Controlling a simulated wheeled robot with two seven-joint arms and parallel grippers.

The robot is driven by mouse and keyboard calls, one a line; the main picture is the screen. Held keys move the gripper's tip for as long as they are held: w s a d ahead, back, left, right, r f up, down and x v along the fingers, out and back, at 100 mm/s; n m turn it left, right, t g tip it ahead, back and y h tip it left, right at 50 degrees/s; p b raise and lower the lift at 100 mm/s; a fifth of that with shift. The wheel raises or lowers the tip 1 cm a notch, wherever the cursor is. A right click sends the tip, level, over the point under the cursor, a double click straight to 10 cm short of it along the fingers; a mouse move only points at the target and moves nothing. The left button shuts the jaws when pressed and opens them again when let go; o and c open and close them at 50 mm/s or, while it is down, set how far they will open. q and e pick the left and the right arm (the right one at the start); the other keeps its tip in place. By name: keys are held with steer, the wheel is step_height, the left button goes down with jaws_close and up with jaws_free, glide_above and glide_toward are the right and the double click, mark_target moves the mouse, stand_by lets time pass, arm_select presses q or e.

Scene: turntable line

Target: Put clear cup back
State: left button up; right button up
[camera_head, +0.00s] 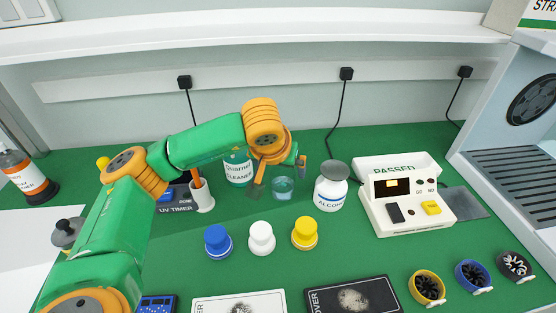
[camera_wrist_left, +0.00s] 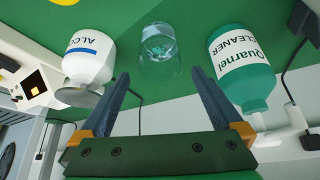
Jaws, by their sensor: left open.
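The clear cup (camera_head: 283,189) stands on the green bench between the cleaner bottle and the alcohol bottle. It also shows in the wrist view (camera_wrist_left: 160,50), just beyond the fingertips and between their lines. It looks empty, though its contents are hard to tell. My left gripper (camera_head: 278,179) is open and empty, with its fingers spread on the near side of the cup. In the wrist view the left gripper's fingers (camera_wrist_left: 163,90) touch nothing that I can see. My right gripper is not in view.
The green cleaner bottle (camera_head: 238,170) and white alcohol bottle (camera_head: 331,190) flank the cup closely. A beige device (camera_head: 405,203) stands at right. Blue (camera_head: 217,240), white (camera_head: 261,237) and yellow (camera_head: 305,232) capped pots stand in front. A holder (camera_head: 203,197) is at left.

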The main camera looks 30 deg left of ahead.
arm_select(q)
steer(key=v, duration=0.9)
steer(key=shift+s+r, duration=0.2)
steer(key=shift+r, duration=0.05)
